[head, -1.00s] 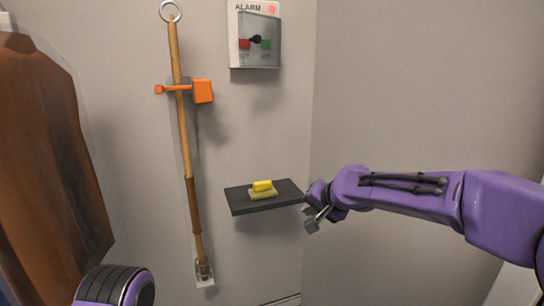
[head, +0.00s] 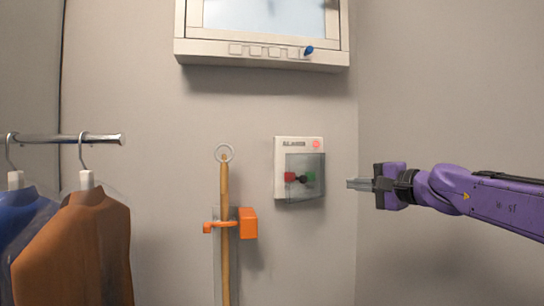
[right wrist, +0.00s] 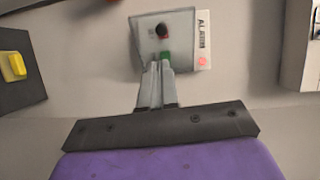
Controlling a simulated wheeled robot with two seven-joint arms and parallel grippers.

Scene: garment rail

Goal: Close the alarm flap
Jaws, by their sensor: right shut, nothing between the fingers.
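The alarm box (head: 281,158) is a pale wall panel with a round red light. Its clear grey flap (head: 306,192) lies in front of a red and a green button and a dark knob. The flap sits slightly offset to the lower right; I cannot tell how far it stands off the box. In the right wrist view the flap (right wrist: 183,28) shows beyond the fingertips, beside the ALARM label. My right gripper (head: 349,183) is shut and empty, just right of the box at flap height, with a visible gap in the head view. My left gripper is out of view.
A screen panel (head: 262,54) with a blue knob is on the wall above. A wooden pole (head: 225,185) in an orange clamp (head: 248,224) stands left of the box. Garments (head: 85,245) hang on a rail (head: 105,139) at left. A dark shelf (right wrist: 28,85) with a yellow block shows in the wrist view.

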